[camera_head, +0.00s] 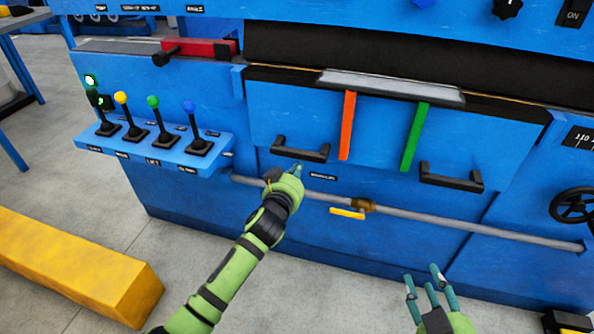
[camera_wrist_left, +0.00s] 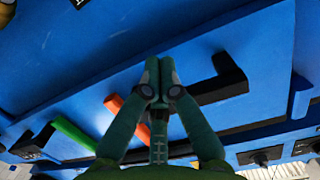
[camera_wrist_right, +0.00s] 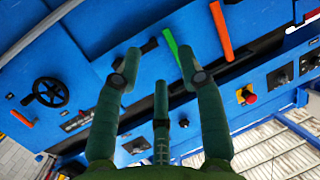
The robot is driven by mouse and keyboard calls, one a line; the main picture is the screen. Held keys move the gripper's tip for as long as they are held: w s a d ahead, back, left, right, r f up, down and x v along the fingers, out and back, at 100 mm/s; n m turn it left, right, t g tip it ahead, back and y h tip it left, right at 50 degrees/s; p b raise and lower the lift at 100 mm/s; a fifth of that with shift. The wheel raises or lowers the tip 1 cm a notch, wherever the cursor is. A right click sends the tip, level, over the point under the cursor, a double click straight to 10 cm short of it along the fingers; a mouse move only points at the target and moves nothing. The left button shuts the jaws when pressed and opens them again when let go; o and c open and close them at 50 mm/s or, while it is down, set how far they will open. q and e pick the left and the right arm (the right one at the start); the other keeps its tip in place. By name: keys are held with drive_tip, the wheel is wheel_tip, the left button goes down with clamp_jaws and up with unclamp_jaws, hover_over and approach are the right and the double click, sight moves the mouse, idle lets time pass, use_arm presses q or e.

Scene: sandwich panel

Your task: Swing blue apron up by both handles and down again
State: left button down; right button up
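The blue apron (camera_head: 383,145) is a wide blue panel on the machine front, hanging down with two black handles. The left handle (camera_head: 303,153) and right handle (camera_head: 452,181) sit near its lower edge. My left gripper (camera_head: 297,169) has its fingers together just below the left handle. In the left wrist view the handle (camera_wrist_left: 220,92) shows beside the closed fingertips; whether they touch it is unclear. My right gripper (camera_head: 425,278) is open and empty, low and apart from the right handle, which shows beyond its fingers in the right wrist view (camera_wrist_right: 150,46).
Orange (camera_head: 347,125) and green (camera_head: 414,137) strips lie on the apron between the handles. A grey pipe (camera_head: 420,217) with a yellow-handled valve (camera_head: 348,213) runs below. A lever shelf (camera_head: 150,150) juts out at left. A yellow beam (camera_head: 75,265) lies on the floor; a handwheel (camera_head: 573,205) is at right.

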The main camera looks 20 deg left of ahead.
drive_tip(key=shift+w+a+r+t, duration=0.15)
drive_tip(key=shift+r+t, duration=0.15)
drive_tip(key=shift+r, duration=0.15)
clamp_jaws()
drive_tip(key=shift+f, duration=0.1)
